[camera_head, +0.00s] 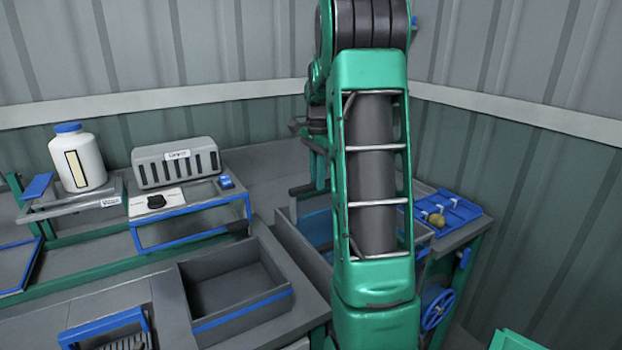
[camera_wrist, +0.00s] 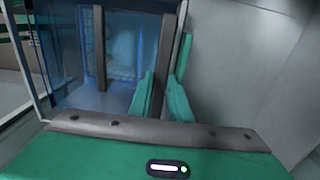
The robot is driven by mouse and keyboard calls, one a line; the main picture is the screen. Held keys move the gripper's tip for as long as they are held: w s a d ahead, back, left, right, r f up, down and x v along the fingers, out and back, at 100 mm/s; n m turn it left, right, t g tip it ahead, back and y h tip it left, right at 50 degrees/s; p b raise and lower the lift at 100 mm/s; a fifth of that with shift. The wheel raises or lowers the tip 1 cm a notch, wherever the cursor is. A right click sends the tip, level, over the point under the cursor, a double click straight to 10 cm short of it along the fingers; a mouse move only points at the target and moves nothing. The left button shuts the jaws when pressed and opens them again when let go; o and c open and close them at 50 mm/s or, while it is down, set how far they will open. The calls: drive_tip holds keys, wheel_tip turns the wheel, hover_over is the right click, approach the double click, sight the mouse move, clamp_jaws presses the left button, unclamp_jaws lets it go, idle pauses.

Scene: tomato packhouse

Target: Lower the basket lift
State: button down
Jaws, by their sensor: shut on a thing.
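In the wrist view, my gripper (camera_wrist: 161,80) has its two green fingers on either side of a dark grey upright bar (camera_wrist: 164,45) and is shut on it. Beyond it is a blue, see-through compartment (camera_wrist: 122,60) with another grey upright (camera_wrist: 99,48) at its left. I cannot tell how high the basket lift stands. In the head view, my green arm covers most of the lift area and hides my gripper. Part of a grey tank (camera_head: 301,240) with blue inside shows to the left of the arm.
A blue tray (camera_head: 462,209) with a yellowish fruit and a blue handwheel (camera_head: 437,308) are right of my arm. An empty grey bin (camera_head: 232,290), a slotted grey box (camera_head: 177,163) and a white jar (camera_head: 77,160) stand to the left. Corrugated walls close off the back and right.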

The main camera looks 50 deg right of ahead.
drive_tip(key=shift+f, duration=0.25)
drive_tip(key=c, duration=1.6)
unclamp_jaws()
drive_tip(key=shift+w, duration=0.15)
drive_tip(key=shift+c, duration=0.2)
drive_tip(key=shift+r, duration=0.1)
wheel_tip(320, 180, up, 11)
drive_tip(key=shift+f, duration=0.2)
